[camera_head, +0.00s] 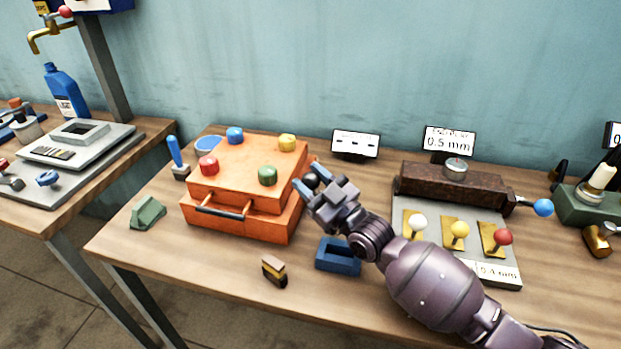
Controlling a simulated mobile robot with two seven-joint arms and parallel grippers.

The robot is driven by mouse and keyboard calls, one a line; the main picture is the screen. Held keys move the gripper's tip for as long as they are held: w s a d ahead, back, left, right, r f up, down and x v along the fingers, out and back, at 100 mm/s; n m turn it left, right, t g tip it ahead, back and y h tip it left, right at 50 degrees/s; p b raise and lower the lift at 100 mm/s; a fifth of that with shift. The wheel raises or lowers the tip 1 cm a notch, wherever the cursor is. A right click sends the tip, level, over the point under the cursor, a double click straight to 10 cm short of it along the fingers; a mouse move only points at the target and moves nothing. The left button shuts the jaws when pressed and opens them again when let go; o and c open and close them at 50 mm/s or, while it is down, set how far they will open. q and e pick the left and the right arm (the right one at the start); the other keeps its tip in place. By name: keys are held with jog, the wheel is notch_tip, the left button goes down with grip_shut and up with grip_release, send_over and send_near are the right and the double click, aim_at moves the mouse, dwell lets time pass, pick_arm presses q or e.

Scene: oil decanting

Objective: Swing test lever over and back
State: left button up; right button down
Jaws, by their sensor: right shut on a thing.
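My right gripper (308,178) reaches in from the lower right to the right side of the orange box (240,228). Its blue-tipped fingers are shut on a dark round knob (312,181), which looks like the end of a lever beside the box. The lever's shaft and pivot are hidden behind the gripper and the box's edge. The orange box has red, blue, yellow and green knobs on top and a dark bar handle (220,212) on its front. My left gripper is not in view.
A blue open block (338,258) lies under my right forearm. A plate with white, yellow and red knobbed levers (459,232) stands to the right. The bench's front left is fairly clear.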

jog(key=c, duration=0.6)
grip_release()
jog(key=shift+c, duration=0.2)
pick_arm(q)
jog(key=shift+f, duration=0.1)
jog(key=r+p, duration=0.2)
jog(key=p, duration=0.1)
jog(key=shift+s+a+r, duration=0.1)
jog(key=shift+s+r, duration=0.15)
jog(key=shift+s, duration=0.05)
pick_arm(e)
notch_tip(320, 180, up, 20)
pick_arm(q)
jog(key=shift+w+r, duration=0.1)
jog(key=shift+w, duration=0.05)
